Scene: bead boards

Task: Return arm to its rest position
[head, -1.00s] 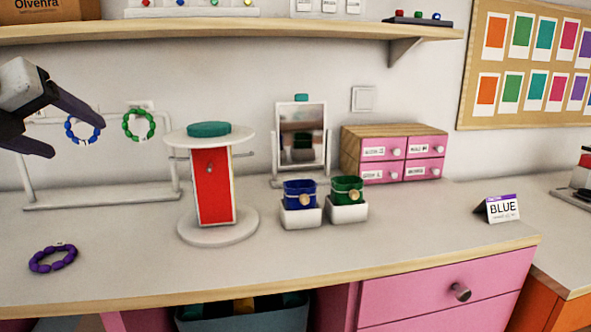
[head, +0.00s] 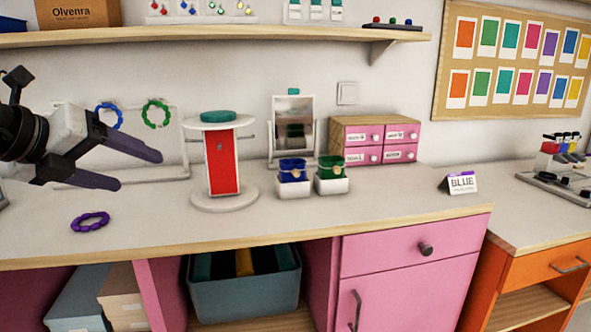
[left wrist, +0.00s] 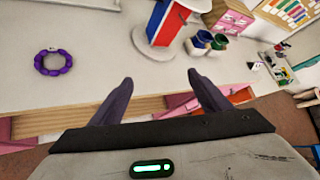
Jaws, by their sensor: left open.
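My left gripper (head: 141,168) comes in from the left in the head view, open and empty, above the left part of the desk. Its two fingers (left wrist: 158,98) stand apart in the left wrist view with nothing between them. A purple bead bracelet (head: 90,222) lies flat on the desk below the gripper, apart from it. It also shows at the left of the left wrist view (left wrist: 53,62). A blue bracelet (head: 109,115) and a green bracelet (head: 157,113) hang on a white rack behind the gripper. My right gripper is in neither view.
A white stand with a red panel (head: 222,165) stands right of the gripper. Blue (head: 293,170) and green (head: 333,168) containers sit in white holders. The front desk is mostly clear.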

